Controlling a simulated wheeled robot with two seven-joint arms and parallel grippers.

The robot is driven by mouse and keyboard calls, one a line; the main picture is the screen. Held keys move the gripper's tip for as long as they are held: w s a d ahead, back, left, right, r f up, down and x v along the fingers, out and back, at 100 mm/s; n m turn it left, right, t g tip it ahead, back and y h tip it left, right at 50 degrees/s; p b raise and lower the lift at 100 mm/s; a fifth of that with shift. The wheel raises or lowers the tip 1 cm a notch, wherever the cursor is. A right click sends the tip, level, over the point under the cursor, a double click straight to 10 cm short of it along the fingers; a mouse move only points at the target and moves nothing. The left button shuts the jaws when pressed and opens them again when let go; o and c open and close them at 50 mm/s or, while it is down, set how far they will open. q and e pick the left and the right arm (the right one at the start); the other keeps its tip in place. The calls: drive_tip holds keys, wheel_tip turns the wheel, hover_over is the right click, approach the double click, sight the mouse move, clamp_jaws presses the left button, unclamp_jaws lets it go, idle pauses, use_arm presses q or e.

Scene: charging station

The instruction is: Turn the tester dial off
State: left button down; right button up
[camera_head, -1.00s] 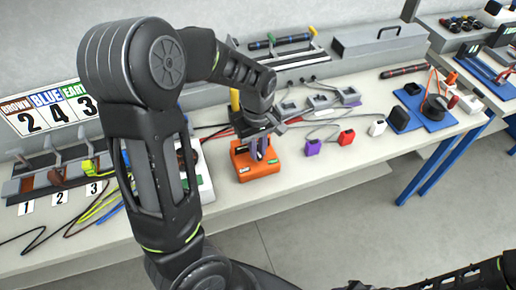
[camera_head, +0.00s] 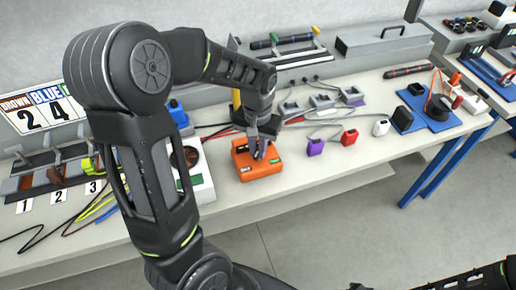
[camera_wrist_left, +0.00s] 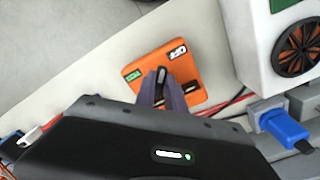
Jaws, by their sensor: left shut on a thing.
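The orange tester (camera_head: 243,161) sits on the bench's front part, with a white label reading "OFF" and a green label at its edge; it also shows in the wrist view (camera_wrist_left: 200,68). My left gripper (camera_head: 261,154) reaches down over the tester from above. The dial's visible end lies between the two labels, and the fingers hide much of the rest. My right gripper is not in view.
A white unit with a round fan grille (camera_wrist_left: 300,45) stands close beside the tester, with a blue plug (camera_wrist_left: 284,130) nearby. Red and black cables run behind the tester.

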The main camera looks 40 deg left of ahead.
sight(257, 152)
use_arm(q)
drive_tip(key=shift+m, duration=0.4)
drive_tip(key=c, duration=1.4)
unclamp_jaws()
drive_tip(key=shift+r+b, duration=0.35)
drive_tip(key=shift+r, duration=3.55)
